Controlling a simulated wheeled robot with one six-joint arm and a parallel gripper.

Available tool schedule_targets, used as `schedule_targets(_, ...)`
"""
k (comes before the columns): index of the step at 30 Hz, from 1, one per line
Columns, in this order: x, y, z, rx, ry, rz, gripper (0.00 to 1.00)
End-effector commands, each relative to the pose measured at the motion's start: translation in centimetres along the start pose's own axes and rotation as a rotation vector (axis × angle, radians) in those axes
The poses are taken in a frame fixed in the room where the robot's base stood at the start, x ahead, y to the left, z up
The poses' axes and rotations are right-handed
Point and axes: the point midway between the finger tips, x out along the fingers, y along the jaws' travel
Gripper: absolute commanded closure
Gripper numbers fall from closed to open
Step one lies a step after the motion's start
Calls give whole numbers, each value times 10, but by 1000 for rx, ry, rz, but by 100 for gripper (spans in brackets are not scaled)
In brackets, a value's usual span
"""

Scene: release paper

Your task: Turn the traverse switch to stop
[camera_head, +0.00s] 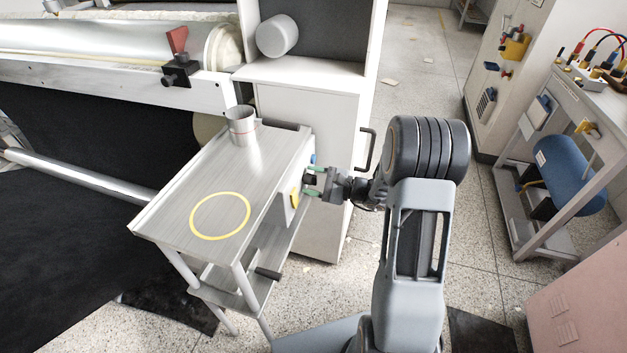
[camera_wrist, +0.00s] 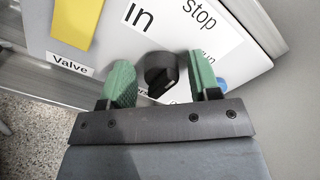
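The traverse switch, a black rotary knob (camera_wrist: 160,72), sits on a light panel (camera_wrist: 255,66) in the wrist view. Labels reading "in" and "stop" (camera_wrist: 199,14) are printed above it, and a lower label is partly hidden. My gripper (camera_wrist: 161,80) is open, with one green finger on each side of the knob; I cannot tell whether they touch it. In the head view my gripper (camera_head: 312,182) is at the panel on the right side of the metal cart (camera_head: 180,205). The knob is hard to make out there.
A yellow part (camera_wrist: 77,22) with a "Valve" label is left of the knob, and a blue button (camera_wrist: 221,84) is to its right. A metal cup (camera_head: 241,128) stands on the cart. A white cabinet (camera_head: 300,100) with a black handle (camera_head: 366,150) is behind my gripper.

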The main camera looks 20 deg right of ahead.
Motion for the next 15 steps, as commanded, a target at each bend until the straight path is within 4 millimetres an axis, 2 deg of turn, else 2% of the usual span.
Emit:
schedule_targets(10,-4,-1,0,-1,2,-3,39)
schedule_targets(15,-28,-2,0,0,5,-5,39)
